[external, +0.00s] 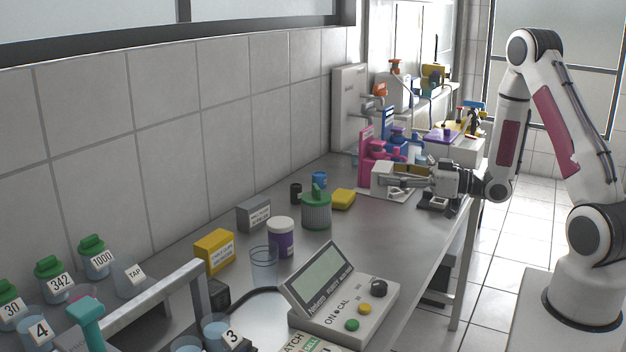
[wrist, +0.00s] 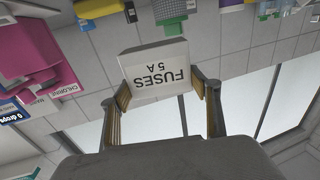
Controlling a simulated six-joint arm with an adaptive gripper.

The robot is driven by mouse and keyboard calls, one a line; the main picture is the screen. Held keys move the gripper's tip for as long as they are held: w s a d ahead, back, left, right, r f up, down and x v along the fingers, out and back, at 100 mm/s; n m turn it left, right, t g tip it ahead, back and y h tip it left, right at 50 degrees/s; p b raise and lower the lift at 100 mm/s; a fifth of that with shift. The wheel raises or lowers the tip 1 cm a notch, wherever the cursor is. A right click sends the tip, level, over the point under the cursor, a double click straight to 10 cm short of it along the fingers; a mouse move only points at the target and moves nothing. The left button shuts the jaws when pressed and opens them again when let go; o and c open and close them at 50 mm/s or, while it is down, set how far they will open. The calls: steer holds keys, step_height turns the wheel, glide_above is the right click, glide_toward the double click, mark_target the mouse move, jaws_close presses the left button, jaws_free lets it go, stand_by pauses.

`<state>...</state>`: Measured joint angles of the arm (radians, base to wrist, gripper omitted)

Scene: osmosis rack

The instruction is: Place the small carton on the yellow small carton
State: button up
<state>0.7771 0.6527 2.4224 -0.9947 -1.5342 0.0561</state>
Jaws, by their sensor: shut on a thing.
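My gripper (external: 402,180) is at the far right end of the bench, its fingers pointing left. It is shut on a small white carton (external: 382,173), held close to the pink holder. I cannot tell the exact gap below the held carton.
A grey carton (external: 254,215), purple-banded jar (external: 281,238), clear beaker (external: 264,264) and green-lidded canister (external: 316,210) stand near the yellow carton. A yellow block (external: 343,199) lies beyond. A meter (external: 343,300) stands in front. The pink holder (external: 367,158) is beside my gripper.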

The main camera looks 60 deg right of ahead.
steer(key=w+a+r+n+g+y, duration=0.1)
steer(key=w+a+y, duration=0.1)
steer(key=w+a, duration=0.35)
steer(key=w+a+r+n+y, duration=0.1)
steer(key=w+a+n+y, duration=0.15)
steer(key=a, duration=0.65)
steer(key=w+a+r+g+y, duration=0.1)
steer(key=w+a, duration=0.3)
steer(key=a, duration=0.3)
step_height(320, 180, up, 4)
steer(key=m+t+h, duration=0.1)
steer(key=m+h, duration=0.1)
steer(key=h, duration=0.1)
glide_above(232, 234)
steer(key=shift+r+n+y, duration=0.2)
steer(key=shift+n+y, duration=0.05)
steer(key=shift+f, duration=3.15)
steer(key=shift+f, duration=1.85)
steer(key=shift+f, duration=0.1)
